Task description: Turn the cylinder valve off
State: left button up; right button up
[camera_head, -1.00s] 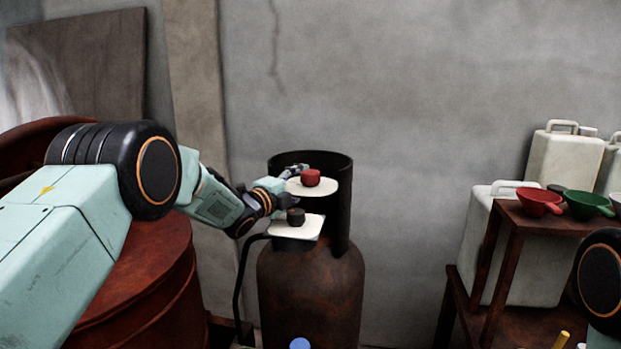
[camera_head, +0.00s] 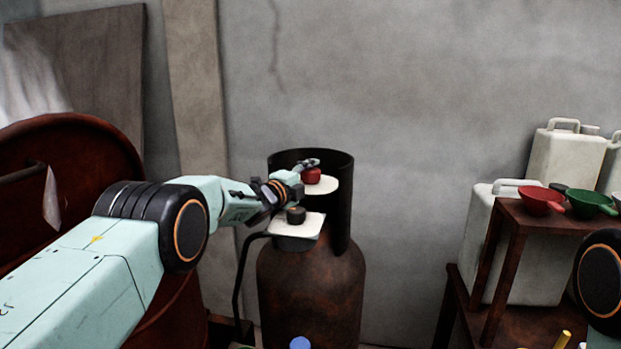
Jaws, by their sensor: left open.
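A rusty brown gas cylinder (camera_head: 312,290) stands upright against the wall, with a dark collar (camera_head: 343,200) around its top. Inside the collar a red knob (camera_head: 312,175) sits on a white plate (camera_head: 325,187). A black knob (camera_head: 296,215) sits on a lower white plate (camera_head: 313,226) in front. My left gripper (camera_head: 308,165) is open at the red knob, with its fingers at the knob's upper left. I cannot tell whether they touch it. My right gripper is out of view; only a dark joint of my right arm shows at the right edge.
Large rusty drums (camera_head: 75,150) stand at the left, close to my left arm. A dark hose (camera_head: 240,280) runs down beside the cylinder.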

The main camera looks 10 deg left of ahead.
pick_arm(q)
jog(key=shift+s+d+r, duration=0.15)
jog(key=shift+s+r, duration=0.05)
jog(key=shift+c, duration=0.3)
jog(key=shift+s+r, duration=0.1)
jog(key=shift+c, duration=0.8)
jog(key=c, duration=0.5)
jog(key=shift+f, duration=0.2)
jog(key=c, duration=0.4)
jog(key=shift+m+g+h+b, duration=0.5)
jog(key=shift+m+h+b, duration=0.3)
jog(key=shift+h+b, duration=0.45)
jog(key=shift+c, duration=0.2)
jog(key=o, duration=1.2)
jog(key=shift+r, duration=0.1)
jog(key=shift+c, duration=0.2)
